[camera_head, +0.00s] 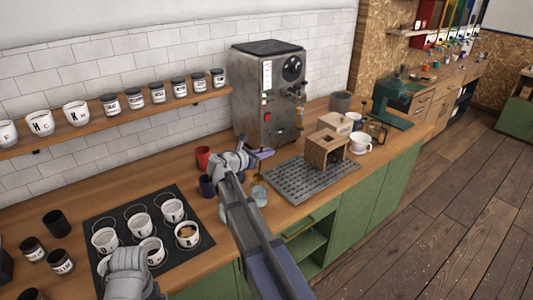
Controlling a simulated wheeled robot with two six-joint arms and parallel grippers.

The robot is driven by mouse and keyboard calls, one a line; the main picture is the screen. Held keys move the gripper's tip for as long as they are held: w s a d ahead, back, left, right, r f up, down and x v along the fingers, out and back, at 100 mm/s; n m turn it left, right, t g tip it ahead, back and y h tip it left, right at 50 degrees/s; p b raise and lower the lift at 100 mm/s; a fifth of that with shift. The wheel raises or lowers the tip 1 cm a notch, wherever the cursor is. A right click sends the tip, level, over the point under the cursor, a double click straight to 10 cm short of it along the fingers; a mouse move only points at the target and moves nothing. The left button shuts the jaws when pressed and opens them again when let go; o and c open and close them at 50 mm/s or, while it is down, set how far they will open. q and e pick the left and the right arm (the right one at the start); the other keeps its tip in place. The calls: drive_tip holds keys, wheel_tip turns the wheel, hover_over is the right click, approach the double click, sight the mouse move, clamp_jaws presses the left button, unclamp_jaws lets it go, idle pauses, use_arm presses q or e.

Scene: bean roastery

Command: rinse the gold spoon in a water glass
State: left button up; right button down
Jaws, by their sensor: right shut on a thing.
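My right gripper (240,160) is above the counter, in front of the steel machine. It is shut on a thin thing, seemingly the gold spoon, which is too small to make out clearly. A clear glass (260,194) stands on the counter just right of my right arm and below the gripper in the picture. Another clear glass (224,212) is partly hidden by the arm on its left side. My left gripper (130,270) is low at the left, over the front of the dark mat; its fingers cannot be made out.
White cups (140,225) stand on the dark mat (97,221). A red cup (203,158) and a dark blue cup (207,186) are close to the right gripper. A grey grate (290,182) with a wooden stand (325,150) lies to the right. The steel machine (268,95) stands behind.

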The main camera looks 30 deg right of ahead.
wheel_tip(320, 180, up, 4)
drive_tip(key=p, duration=0.3)
drive_tip(key=shift+p, duration=0.3)
